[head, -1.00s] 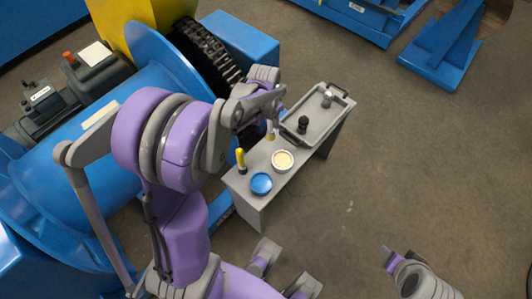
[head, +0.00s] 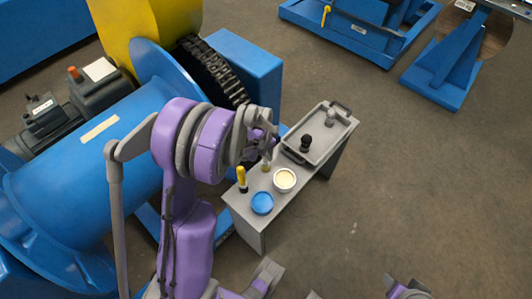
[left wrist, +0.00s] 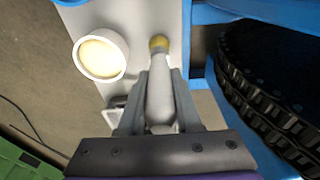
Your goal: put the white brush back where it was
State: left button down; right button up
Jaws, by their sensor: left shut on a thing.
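The white brush (left wrist: 160,95) points bristles-down from my left gripper (left wrist: 160,82), which is shut on its pale handle. Its yellowish bristle tip (left wrist: 158,43) is over or on the grey bench top; I cannot tell if it touches. In the head view the brush (head: 266,165) shows as a small pale end under my left gripper (head: 264,150), between the yellow-handled tool and the white tub (head: 284,180) of cream-coloured stuff. My right gripper (head: 405,289) is only partly seen at the bottom edge, and its jaws are unclear.
A yellow-handled tool (head: 242,179) stands upright on the grey bench (head: 245,222), near a blue round lid (head: 262,203). A grey tray (head: 325,150) with a black-knobbed piece (head: 305,143) is at the bench's far end. The dark chain (head: 222,72) and blue drum (head: 75,160) stand at left.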

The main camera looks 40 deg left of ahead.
pick_arm(q)
jog(key=c, duration=1.1)
grip_release()
jog(key=shift+f, duration=0.15)
jog(key=o, duration=0.5)
